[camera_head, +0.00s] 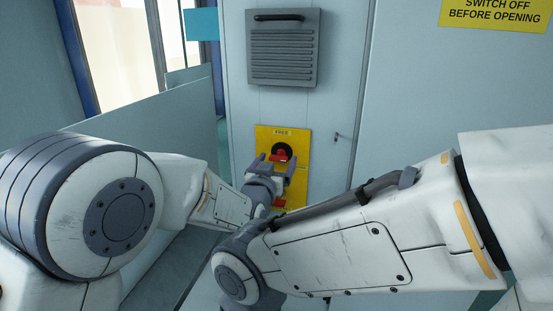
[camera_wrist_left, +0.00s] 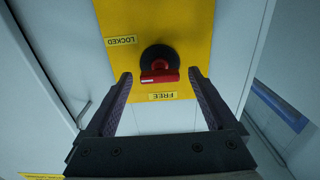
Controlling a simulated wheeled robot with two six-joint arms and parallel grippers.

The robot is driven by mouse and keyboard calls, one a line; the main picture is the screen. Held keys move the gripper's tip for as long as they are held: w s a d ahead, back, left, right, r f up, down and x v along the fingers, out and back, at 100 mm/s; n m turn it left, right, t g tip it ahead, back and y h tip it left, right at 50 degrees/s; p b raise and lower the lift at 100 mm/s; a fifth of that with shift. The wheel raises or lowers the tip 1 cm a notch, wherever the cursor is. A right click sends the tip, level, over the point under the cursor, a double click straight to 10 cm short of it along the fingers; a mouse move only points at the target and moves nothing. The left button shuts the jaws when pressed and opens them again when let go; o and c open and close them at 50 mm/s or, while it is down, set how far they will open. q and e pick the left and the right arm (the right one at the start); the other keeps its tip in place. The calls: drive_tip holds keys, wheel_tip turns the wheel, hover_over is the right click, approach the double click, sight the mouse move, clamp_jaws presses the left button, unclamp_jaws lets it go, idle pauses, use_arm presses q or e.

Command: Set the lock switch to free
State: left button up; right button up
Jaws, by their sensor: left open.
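The lock switch is a round black base with a red handle (camera_head: 281,155) on a yellow plate (camera_head: 300,153). A FREE label (camera_head: 282,132) is above it. In the left wrist view, the picture is upside down: the red handle (camera_wrist_left: 160,76) faces me between the FREE label (camera_wrist_left: 162,96) below and the LOCKED label (camera_wrist_left: 121,40) at upper left. My left gripper (camera_head: 274,163) is open and empty in front of the switch, a finger to each side of the handle, with no contact visible. My right gripper is not in view.
The plate is on a pale blue cabinet door with a grey louvred vent (camera_head: 283,52) above and a small key-like handle (camera_head: 341,135) to the right. A yellow warning sign (camera_head: 494,14) is at upper right. My right forearm crosses the lower right foreground.

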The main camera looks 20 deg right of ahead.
use_arm(q)
drive_tip(key=shift+w, duration=0.1)
drive_tip(key=c, duration=1.4)
drive_tip(key=shift+f+n+b, duration=0.1)
drive_tip(key=shift+n+b, duration=0.3)
drive_tip(key=shift+b, duration=0.3)
drive_tip(key=shift+n+b, duration=8.6)
drive_tip(key=shift+b, duration=0.75)
drive_tip(key=o, duration=1.4)
